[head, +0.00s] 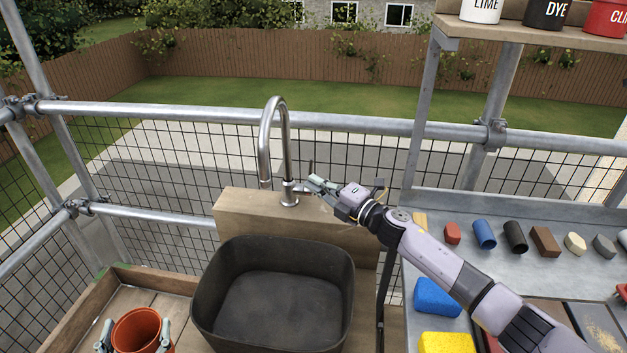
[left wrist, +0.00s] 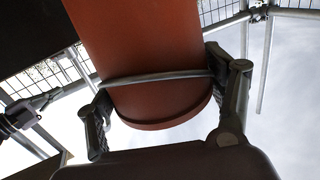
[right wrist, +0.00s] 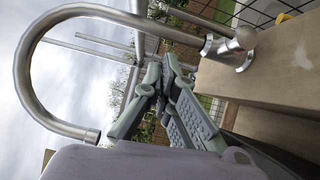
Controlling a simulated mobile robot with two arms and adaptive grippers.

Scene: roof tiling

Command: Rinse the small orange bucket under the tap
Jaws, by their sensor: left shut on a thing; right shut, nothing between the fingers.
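The small orange bucket (head: 136,331) is at the lower left of the head view, left of the sink, cut off by the bottom edge. My left gripper (head: 137,325) has one finger on each side of it and is shut on it. The bucket (left wrist: 150,55) also shows between the fingers in the left wrist view, with a grey bar across it. The curved metal tap (head: 264,135) stands on a wooden block behind the dark sink (head: 205,300). My right gripper (head: 312,186) is shut and empty beside the tap's base, near its lever; I cannot tell whether they touch. No water shows.
A wooden tray (head: 85,312) lies left of the sink. Right of it are blue (head: 436,297) and yellow (head: 447,343) sponges and several coloured pieces on a grey shelf. Railings (head: 200,114) run behind. Tins (head: 545,12) stand upper right.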

